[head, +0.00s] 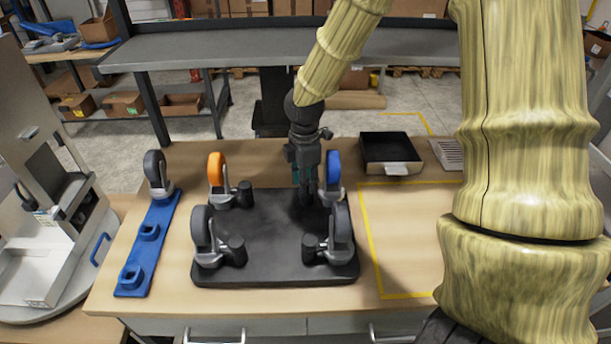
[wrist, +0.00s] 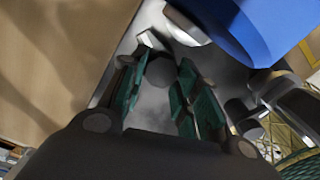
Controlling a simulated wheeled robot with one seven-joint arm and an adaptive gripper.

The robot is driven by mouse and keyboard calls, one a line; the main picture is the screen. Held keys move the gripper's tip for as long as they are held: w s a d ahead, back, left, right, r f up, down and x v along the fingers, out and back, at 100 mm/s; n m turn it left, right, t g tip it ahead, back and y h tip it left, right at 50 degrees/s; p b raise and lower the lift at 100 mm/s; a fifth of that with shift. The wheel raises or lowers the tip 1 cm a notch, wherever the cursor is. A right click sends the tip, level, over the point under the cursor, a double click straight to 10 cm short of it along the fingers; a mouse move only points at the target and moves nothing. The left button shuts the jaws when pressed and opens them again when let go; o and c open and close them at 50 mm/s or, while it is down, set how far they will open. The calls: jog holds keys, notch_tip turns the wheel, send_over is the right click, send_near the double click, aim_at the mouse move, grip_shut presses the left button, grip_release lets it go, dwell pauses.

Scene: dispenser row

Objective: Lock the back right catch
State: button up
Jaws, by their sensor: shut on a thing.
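A black base plate (head: 275,232) lies on the bench with a caster near each corner. The back right caster has a blue wheel (head: 334,168), which also fills the upper right of the wrist view (wrist: 235,25). My gripper (head: 308,198) points down at the left side of this caster. In the wrist view its green-padded fingers (wrist: 160,95) are shut on a dark grey round piece, the back right catch (wrist: 160,70). In the head view the gripper hides this catch. Whether it is turned to locked cannot be told.
The back left caster has an orange wheel (head: 215,168); the front left (head: 203,235) and front right (head: 341,232) wheels are grey. A blue rack (head: 150,245) with another caster lies left. A black tray (head: 391,152) stands behind right. The yellow-outlined area (head: 410,235) is clear.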

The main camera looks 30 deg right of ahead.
jog(key=m+p, duration=0.2)
jog(key=m, duration=0.4)
jog(key=shift+d+p, duration=0.1)
jog(key=shift+p, duration=0.2)
jog(key=m+p, duration=0.1)
jog(key=m, duration=0.5)
jog(key=shift+w+d+f+m+p, duration=0.1)
jog(key=shift+m+p, duration=0.2)
jog(key=shift+p, duration=0.05)
jog(key=o, duration=0.7)
jog(key=shift+o, duration=0.2)
jog(key=shift+w+r, duration=0.15)
jog(key=shift+r, duration=0.3)
notch_tip(320, 180, up, 11)
jog(key=shift+d, duration=0.1)
